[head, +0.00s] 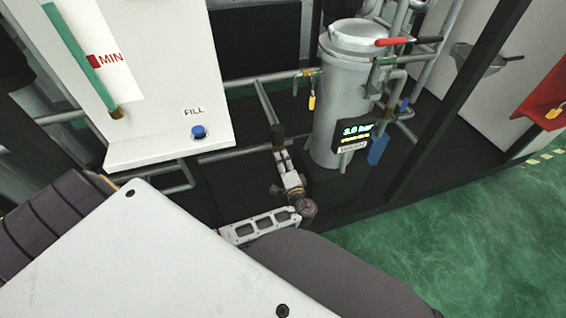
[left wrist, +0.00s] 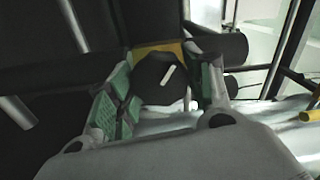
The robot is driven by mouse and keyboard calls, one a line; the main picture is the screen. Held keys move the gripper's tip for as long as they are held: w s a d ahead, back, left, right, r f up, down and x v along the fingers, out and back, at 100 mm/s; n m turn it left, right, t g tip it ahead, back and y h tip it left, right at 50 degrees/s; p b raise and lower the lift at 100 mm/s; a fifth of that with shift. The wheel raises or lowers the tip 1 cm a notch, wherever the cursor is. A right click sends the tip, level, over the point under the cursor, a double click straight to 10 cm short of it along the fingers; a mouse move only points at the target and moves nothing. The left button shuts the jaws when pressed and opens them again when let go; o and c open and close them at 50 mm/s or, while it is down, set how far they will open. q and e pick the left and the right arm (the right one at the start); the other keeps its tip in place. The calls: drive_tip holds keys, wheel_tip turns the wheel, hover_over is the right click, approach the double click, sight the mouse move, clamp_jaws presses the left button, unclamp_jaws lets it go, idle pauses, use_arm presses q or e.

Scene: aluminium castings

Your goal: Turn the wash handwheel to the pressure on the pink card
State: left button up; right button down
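A dark round handwheel (left wrist: 160,80) with a white mark sits between the green-padded fingers of my left gripper (left wrist: 163,88) in the left wrist view. The fingers are apart, one on each side of it, with narrow gaps seeming to show. In the head view my left gripper (head: 284,157) points away from me at a small black knob (head: 277,131), apparently this wheel, on a pipe; the fingers show nearly edge-on. A display (head: 356,133) above a WASH label (head: 351,148) reads about 3.0 bar, last digit blurred. No pink card is in view. My right gripper is not in view.
A grey vessel (head: 340,95) with a red-handled lever (head: 394,41) stands behind the display. A white panel (head: 150,150) with a blue FILL button (head: 198,131) is at left. Pipes and dark frame posts crowd the area. Green floor (head: 440,235) is clear at right.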

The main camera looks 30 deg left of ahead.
use_arm(q)
drive_tip(key=o, duration=0.3)
drive_tip(key=shift+o, duration=0.2)
drive_tip(key=v, duration=0.7)
drive_tip(key=shift+s+d, duration=0.15)
drive_tip(key=shift+d, duration=0.05)
drive_tip(key=shift+m, duration=0.3)
idle(0.5)
